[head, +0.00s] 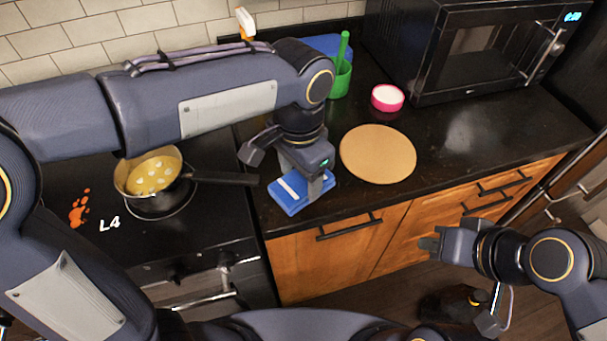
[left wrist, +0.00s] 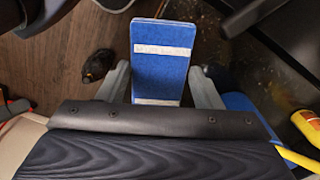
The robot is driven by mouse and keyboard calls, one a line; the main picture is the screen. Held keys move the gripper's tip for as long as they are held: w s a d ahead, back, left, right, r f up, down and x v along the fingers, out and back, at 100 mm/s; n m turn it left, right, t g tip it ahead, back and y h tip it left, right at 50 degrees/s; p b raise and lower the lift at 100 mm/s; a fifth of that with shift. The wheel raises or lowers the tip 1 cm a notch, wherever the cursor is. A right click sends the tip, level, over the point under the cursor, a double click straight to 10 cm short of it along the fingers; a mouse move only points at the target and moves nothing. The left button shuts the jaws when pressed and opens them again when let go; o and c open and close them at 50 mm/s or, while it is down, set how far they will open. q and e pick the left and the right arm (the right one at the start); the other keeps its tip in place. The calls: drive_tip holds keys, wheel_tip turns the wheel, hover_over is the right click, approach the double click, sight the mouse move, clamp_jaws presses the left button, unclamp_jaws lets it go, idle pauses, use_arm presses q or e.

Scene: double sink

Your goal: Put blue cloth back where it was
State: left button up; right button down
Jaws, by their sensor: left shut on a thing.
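The blue cloth (head: 289,207) is a flat folded blue block with white stripes. My left gripper (head: 308,188) is shut on it, over the front edge of the black counter just right of the stove. The cloth (left wrist: 160,75) also shows between the two fingers in the left wrist view, with dark floor around it. I cannot tell whether the cloth touches the counter. My right gripper (head: 432,243) is in front of the wooden cabinets, apart from the cloth; its finger opening is unclear.
A pan (head: 150,178) of yellow food sits on the stove, its handle pointing toward the cloth. A round board (head: 378,154), a pink-rimmed bowl (head: 387,97), a green holder (head: 341,79) and a microwave (head: 480,50) are on the counter. Counter right of the board is clear.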

use_arm(q)
drive_tip(key=w+f, duration=0.5)
drive_tip(key=shift+d+f, duration=0.2)
drive_tip(key=shift+d, duration=0.1)
drive_tip(key=f, duration=0.3)
drive_tip(key=shift+w+d+f, duration=0.1)
drive_tip(key=shift+w, duration=0.25)
drive_tip(key=shift+f, duration=0.4)
drive_tip(key=o, duration=0.9)
